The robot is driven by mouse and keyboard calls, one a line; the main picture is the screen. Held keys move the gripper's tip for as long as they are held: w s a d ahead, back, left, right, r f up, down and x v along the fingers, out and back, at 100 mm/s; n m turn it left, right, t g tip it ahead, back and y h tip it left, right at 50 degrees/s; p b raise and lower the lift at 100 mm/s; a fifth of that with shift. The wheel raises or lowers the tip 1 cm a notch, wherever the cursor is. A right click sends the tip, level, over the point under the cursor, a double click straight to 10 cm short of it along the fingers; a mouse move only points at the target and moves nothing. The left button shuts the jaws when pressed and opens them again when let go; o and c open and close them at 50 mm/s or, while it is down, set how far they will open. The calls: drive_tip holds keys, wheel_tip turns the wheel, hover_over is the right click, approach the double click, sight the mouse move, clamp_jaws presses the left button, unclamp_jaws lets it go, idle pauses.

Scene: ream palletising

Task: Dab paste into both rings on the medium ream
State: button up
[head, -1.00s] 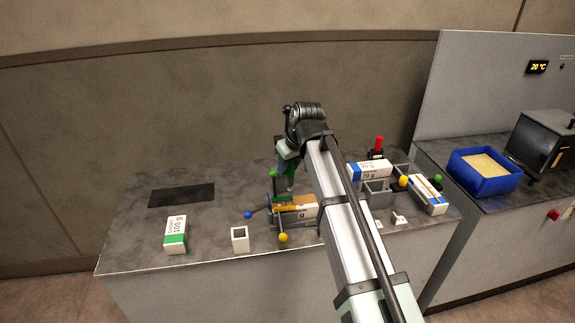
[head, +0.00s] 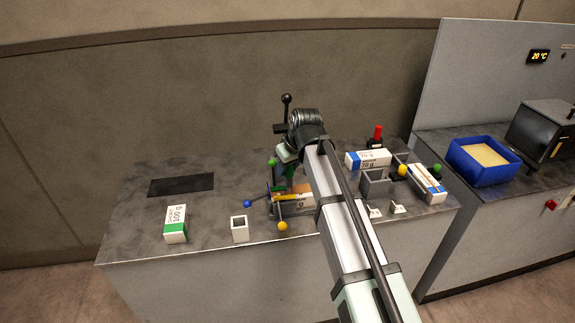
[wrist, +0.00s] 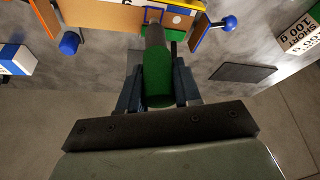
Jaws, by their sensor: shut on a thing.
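My gripper (wrist: 158,90) is shut on a green tube (wrist: 158,78) with a grey nozzle, which points at the ream. In the head view my arm mostly hides the gripper; some green of the tube (head: 288,185) shows. A white and orange-brown ream (head: 306,199) sits among clamps with coloured knobs; I take it as the medium ream.
A green-ended ream (head: 176,224), a white open box (head: 239,229) and a dark mat (head: 181,185) are left. A blue-ended ream (head: 368,160), a grey holder (head: 375,186) and a striped ream (head: 428,184) are right. Knobbed clamp arms (head: 249,203) stick out around the ream.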

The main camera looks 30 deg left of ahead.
drive_tip(key=shift+f, duration=0.7)
idle(0.4)
drive_tip(key=shift+r, duration=0.1)
drive_tip(key=shift+r, duration=2.45)
